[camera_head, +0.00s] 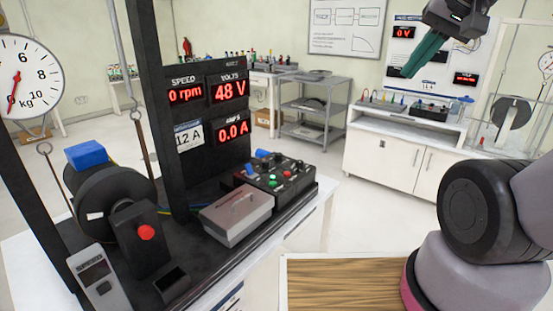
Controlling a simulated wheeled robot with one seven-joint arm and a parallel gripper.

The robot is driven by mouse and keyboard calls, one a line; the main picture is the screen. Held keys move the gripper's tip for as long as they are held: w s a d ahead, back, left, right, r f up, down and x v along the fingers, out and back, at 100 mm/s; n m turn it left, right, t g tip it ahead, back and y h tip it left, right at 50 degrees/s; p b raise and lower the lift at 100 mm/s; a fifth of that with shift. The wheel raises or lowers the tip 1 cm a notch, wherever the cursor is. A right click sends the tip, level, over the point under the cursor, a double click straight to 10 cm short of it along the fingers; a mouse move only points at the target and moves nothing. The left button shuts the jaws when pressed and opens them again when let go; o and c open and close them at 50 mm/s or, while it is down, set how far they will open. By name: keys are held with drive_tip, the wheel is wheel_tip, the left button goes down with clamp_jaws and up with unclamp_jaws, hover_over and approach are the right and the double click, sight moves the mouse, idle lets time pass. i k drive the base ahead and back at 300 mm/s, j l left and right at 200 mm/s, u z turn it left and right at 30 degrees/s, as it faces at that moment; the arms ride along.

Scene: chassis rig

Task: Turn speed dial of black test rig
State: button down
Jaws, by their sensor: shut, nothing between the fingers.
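The black test rig (206,148) stands on a white bench at the left. Its panel shows a speed display (185,94) reading 0 rpm, a volts display (228,90) reading 48 V and an amps display (233,130) reading 0.0 A. A black control box (295,176) at the rig's right end carries coloured buttons and small knobs or plugs. Which one is the speed dial is too small to tell. My gripper (409,71), with teal fingers, is shut and empty at the upper right, raised and well apart from the rig.
A grey box (243,213) lies in front of the control box. A motor with a red button (146,232) and a handheld meter (97,277) are at the left. A wooden surface (340,285) is at the bottom. A grey shelf cart (308,112) and a white cabinet (385,158) stand behind.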

sight(299, 164)
drive_tip(key=i+l+u, duration=0.15)
drive_tip(key=u, duration=0.2)
drive_tip(key=i+l+u, duration=0.45)
drive_tip(key=u, duration=0.25)
